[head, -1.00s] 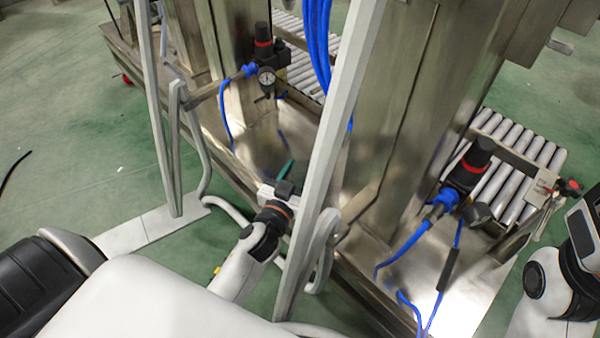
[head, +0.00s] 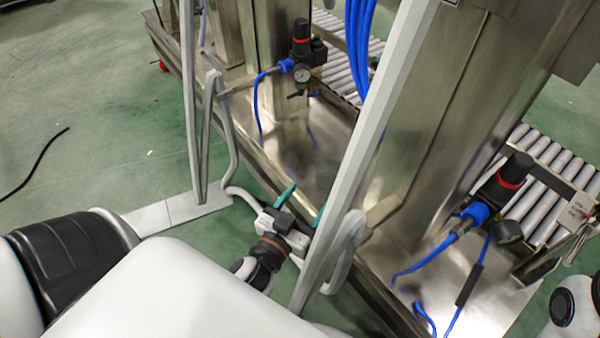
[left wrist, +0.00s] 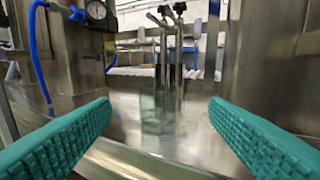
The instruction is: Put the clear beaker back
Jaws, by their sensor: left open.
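My left gripper (head: 303,206) reaches in over the near edge of the steel machine base, with its two teal fingers spread and nothing between them. In the left wrist view the same open fingers (left wrist: 160,130) stand at both sides of the picture. Between and beyond them is a faint, see-through greenish upright shape (left wrist: 158,114) on the steel surface. It may be the clear beaker, but I cannot tell it surely from a reflection. In the head view I cannot make out the beaker clearly.
A slanted grey frame bar (head: 370,135) stands close to the left gripper's right side. A regulator with a gauge (head: 302,60) and blue hoses stands behind. A second regulator (head: 500,190) is at the right, before a roller conveyor (head: 552,185). Green floor is open at left.

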